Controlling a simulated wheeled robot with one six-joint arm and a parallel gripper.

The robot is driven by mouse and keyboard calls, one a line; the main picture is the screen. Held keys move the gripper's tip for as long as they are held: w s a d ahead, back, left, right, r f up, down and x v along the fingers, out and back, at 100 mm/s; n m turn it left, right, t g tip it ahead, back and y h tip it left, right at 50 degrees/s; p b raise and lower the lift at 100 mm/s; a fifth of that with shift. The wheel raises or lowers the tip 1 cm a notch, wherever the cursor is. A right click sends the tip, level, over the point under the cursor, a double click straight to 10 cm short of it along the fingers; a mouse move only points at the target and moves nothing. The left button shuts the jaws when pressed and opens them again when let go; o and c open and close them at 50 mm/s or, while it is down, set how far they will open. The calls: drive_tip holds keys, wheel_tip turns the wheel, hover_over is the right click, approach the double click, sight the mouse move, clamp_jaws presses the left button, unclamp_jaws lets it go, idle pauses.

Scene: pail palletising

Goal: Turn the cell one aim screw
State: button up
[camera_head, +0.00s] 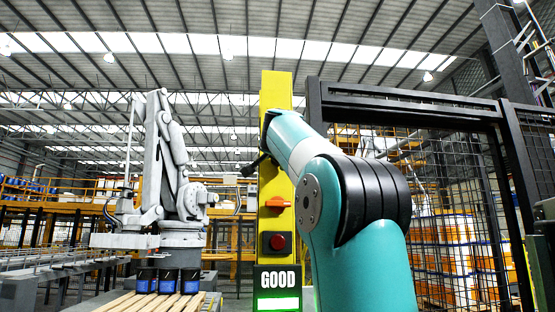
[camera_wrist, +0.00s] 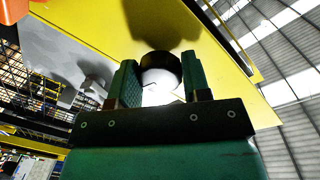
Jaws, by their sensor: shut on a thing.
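The aim screw (camera_wrist: 160,68) shows in the wrist view as a short round black knob with a bright white face, set against a yellow surface. My gripper (camera_wrist: 157,82) has one dark green finger on each side of it and is shut on it. In the head view my teal arm reaches up to the top of the yellow post (camera_head: 275,95). There my gripper is largely hidden behind the arm, and the screw cannot be made out.
The post carries an orange handle (camera_head: 277,203), a red button (camera_head: 278,242) and a GOOD sign (camera_head: 277,280) over a lit green panel. A grey palletising robot (camera_head: 170,170) stands left, behind dark pails (camera_head: 166,281) on a wooden pallet (camera_head: 130,302). A black mesh fence (camera_head: 450,200) stands right.

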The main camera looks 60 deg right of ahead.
drive_tip(key=o, duration=0.9)
drive_tip(key=shift+s, duration=0.1)
drive_tip(key=f+b+v, duration=0.1)
drive_tip(key=v, duration=1.6)
drive_tip(key=shift+r, duration=0.5)
drive_tip(key=shift+a, duration=0.15)
